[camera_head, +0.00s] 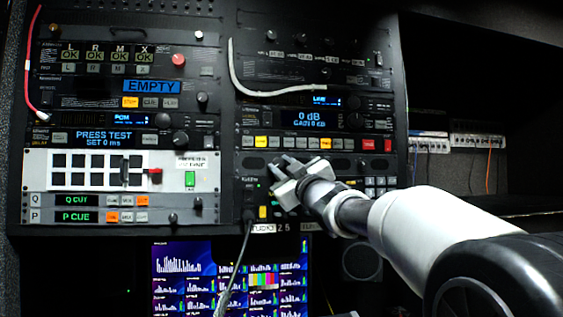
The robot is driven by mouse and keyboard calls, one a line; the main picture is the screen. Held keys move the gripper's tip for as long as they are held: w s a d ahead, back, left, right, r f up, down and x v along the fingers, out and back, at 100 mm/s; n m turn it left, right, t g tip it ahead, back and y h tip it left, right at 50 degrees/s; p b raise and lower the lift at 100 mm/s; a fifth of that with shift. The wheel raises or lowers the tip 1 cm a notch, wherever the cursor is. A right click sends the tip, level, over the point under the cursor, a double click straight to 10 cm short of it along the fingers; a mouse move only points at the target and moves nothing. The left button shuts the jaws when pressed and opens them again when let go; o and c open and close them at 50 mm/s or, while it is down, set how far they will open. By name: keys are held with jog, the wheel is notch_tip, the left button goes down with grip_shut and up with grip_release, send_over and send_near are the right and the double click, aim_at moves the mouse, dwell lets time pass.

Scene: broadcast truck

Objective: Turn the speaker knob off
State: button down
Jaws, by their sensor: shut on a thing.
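My gripper (281,178) is at the lower unit of the right-hand rack (246,170), with its fingers up against the panel face. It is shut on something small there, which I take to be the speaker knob. The fingers cover that spot, so the knob itself and its pointer position are hidden. My arm reaches in from the lower right.
Lit buttons (313,142) and a "0 dB" display (310,119) sit just above my gripper. A keypad (374,186) is to its right. A cable (236,268) hangs from a plug below left. A multi-picture monitor (190,262) stands below. The right shelf is mostly empty.

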jog(key=shift+n, duration=0.3)
jog(key=c, duration=1.5)
grip_release()
jog(key=b+v, duration=0.3)
jog(key=v, duration=1.4)
jog(key=shift+s+d, duration=0.1)
jog(key=shift+d, duration=0.15)
